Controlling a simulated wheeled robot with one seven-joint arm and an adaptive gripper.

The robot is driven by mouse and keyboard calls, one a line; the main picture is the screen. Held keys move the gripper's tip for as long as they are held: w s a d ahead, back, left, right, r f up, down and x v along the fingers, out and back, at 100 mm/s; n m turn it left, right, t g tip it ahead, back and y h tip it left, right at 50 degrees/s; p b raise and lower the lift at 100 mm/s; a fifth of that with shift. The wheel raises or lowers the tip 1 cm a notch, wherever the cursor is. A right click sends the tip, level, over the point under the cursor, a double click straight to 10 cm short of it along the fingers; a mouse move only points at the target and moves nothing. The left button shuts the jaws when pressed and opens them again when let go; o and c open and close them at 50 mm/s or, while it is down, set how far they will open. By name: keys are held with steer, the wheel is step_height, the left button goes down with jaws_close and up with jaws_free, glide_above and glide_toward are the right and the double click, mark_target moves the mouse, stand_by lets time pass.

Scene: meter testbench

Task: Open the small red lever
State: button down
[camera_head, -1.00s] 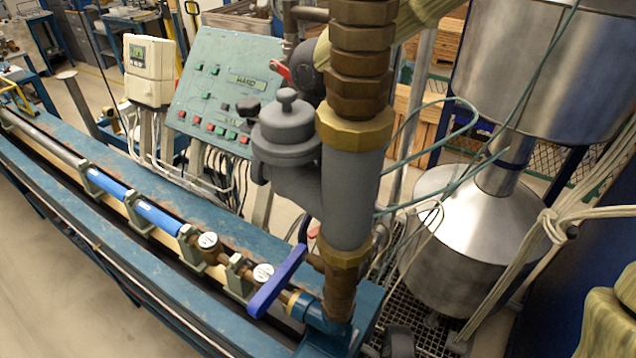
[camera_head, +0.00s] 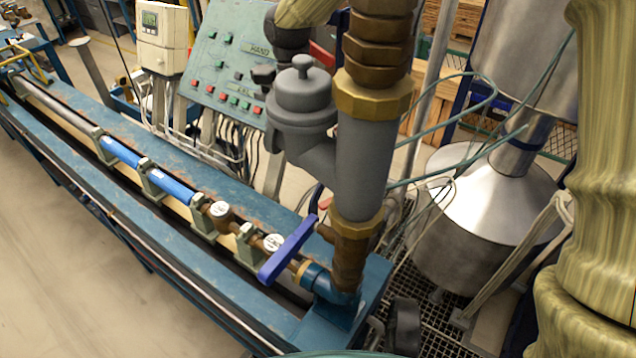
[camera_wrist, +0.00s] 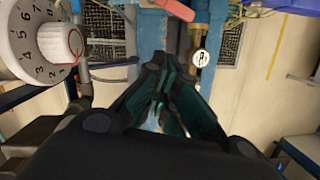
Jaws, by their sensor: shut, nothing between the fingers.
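A small red lever (camera_head: 325,203) shows behind the grey vertical pipe in the head view, mostly hidden by the pipe and the blue handle. Another red piece (camera_head: 322,60) shows higher up, partly covered by the pipe. In the wrist view a red lever (camera_wrist: 168,8) lies at the top edge, cut off by the frame, beside a brass fitting. I cannot tell which of the two red parts it is. My gripper (camera_wrist: 158,72) is shut and empty, below that lever in the picture and apart from it. My gripper does not show in the head view.
A long blue handle (camera_head: 287,250) sits on the bench pipe near the grey vertical pipe (camera_head: 364,170). A control panel (camera_head: 228,65) stands behind. A steel tank (camera_head: 480,220) is at the right. A numbered dial (camera_wrist: 45,40) is at the left of the wrist view.

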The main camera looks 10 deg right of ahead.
steer(key=s+d+f+m, duration=0.1)
steer(key=s+f, duration=0.4)
steer(key=f, duration=0.5)
steer(key=shift+d+m, duration=0.35)
steer(key=shift+m, duration=0.05)
stand_by(0.3)
